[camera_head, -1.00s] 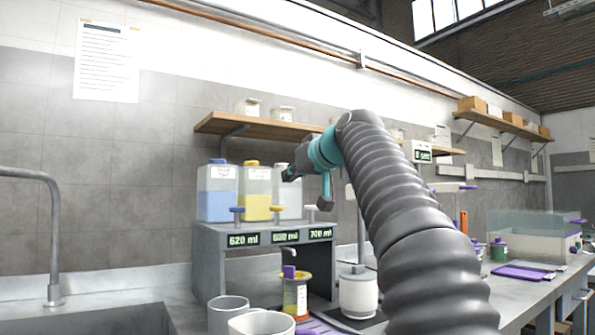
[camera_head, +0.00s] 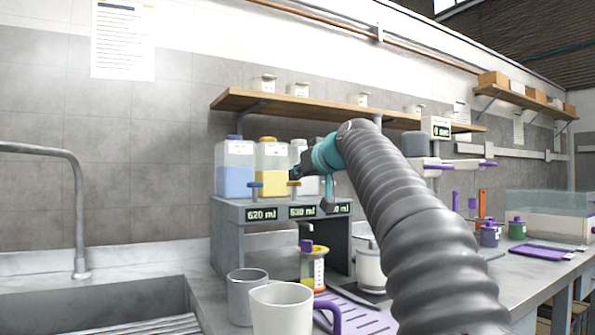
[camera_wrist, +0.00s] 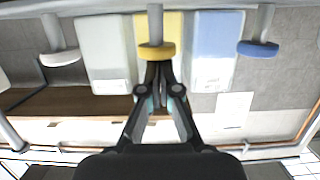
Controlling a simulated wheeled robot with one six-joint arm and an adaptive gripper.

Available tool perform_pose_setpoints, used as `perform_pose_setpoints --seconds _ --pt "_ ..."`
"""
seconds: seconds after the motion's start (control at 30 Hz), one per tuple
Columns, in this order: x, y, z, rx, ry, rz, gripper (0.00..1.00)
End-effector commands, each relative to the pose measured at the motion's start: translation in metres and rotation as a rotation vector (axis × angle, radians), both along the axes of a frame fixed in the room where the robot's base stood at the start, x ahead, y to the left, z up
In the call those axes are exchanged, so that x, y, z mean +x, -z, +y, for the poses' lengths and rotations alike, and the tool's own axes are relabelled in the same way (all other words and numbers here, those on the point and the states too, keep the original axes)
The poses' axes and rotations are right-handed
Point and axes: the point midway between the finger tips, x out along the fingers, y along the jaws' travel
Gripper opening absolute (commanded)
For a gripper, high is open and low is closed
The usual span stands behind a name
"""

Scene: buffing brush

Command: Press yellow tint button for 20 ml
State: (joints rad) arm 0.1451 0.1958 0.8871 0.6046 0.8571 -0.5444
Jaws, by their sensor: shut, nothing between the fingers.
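The yellow tint button (camera_head: 294,184) sits on a short post at the front of the grey dispenser (camera_head: 225,235), between the blue button (camera_head: 255,185) and a third one hidden by my arm. The yellow button shows in the upside-down wrist view (camera_wrist: 155,51). My gripper (camera_head: 296,173) is shut and empty, close above the yellow button in the head view. Its fingertips (camera_wrist: 157,66) line up with the button in the wrist view. I cannot tell whether they touch. The yellow tint tank (camera_head: 271,171) stands behind. The middle display (camera_head: 302,212) appears to read 630 ml.
A blue tank (camera_head: 234,172) and a whitish tank (camera_head: 303,150) flank the yellow one. A yellow-rimmed container (camera_head: 314,268) stands at the dispenser's front. A grey cup (camera_head: 245,296) and a white jug (camera_head: 281,310) stand nearer. The sink (camera_head: 100,308) is at left.

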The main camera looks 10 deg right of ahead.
Motion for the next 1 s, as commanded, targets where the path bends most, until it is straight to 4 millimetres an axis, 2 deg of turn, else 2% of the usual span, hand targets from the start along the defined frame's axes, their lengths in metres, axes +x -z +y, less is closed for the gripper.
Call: perform_pose_setpoints --seconds 0.27,0.53,0.87,1.0 --pt "0.000 0.001 0.000 0.000 0.000 0.000 0.00" --pt "0.000 0.022 0.000 0.001 0.000 0.000 0.00" --pt "0.001 0.022 0.000 0.000 -0.001 0.006 0.00" --pt "0.001 0.016 0.000 0.000 -0.002 0.006 0.00"
